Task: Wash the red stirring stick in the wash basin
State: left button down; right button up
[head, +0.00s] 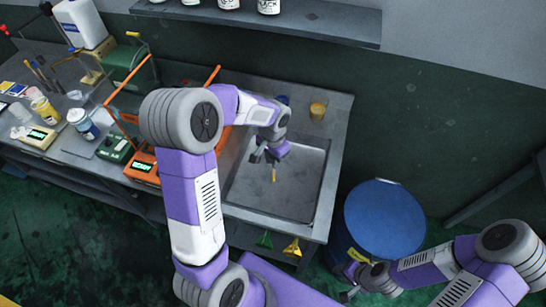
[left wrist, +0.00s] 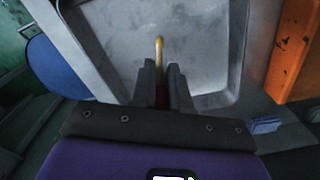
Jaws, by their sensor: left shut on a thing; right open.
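My left gripper (head: 266,156) is over the wash basin (head: 296,190), a grey rectangular sink sunk in the bench. In the left wrist view the fingers (left wrist: 163,75) are shut on the red stirring stick (left wrist: 159,48). Its tan end sticks out past the fingertips toward the basin (left wrist: 200,55) floor, and a dark red part shows between the fingers. In the head view the stick's yellowish end (head: 274,175) points down; I cannot tell whether it touches the basin bottom. My right gripper (head: 349,293) is open and empty at the lower right, low beside the blue drum.
A blue drum (head: 385,220) stands right of the bench. An orange device (head: 142,167) and a green one (head: 114,149) sit left of the basin. An amber cup (head: 318,110) stands behind it. Green and yellow funnels (head: 291,248) hang at the front edge. A bottle shelf (head: 330,20) is above.

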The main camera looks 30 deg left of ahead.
aim_at(273, 181)
pick_arm(q)
jog(key=shift+f+b, duration=3.55)
jog(key=shift+f, duration=1.35)
jog(key=shift+r, duration=0.1)
jog(key=shift+r+p, duration=4.55)
jog(key=shift+r, duration=1.25)
notch_tip(273, 181, up, 4)
jog(key=p, duration=0.3)
